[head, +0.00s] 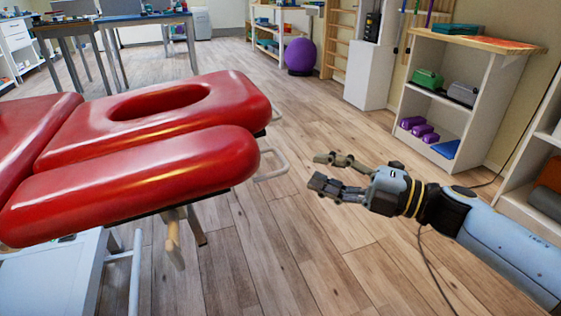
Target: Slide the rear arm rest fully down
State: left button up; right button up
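A red padded treatment table (65,145) fills the left of the head view. Its head section (235,95) has an oval face hole. A long red side pad (130,187), shaped like an arm rest, runs along its near side, about level with the head section. I cannot tell whether this is the rear arm rest; no second one shows clearly. A tan lever (173,240) hangs below the side pad, and a pale bent handle (272,165) sticks out past its end. My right gripper (320,172) is open and empty, right of the handle and apart from it. My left gripper is out of view.
Wood floor (300,250) lies clear around my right gripper. A shelf unit (460,100) with purple dumbbells (418,129) stands behind it at right. A purple ball (300,55) sits at the back. Work tables (115,20) stand at the back left.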

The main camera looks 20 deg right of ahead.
aim_at(282, 156)
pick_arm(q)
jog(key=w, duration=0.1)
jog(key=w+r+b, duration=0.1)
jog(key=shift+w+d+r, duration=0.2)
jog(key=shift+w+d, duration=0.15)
pick_arm(e)
jog(key=x, duration=0.8)
jog(key=shift+w+a, duration=0.15)
jog(key=shift+c, duration=0.3)
grip_shut()
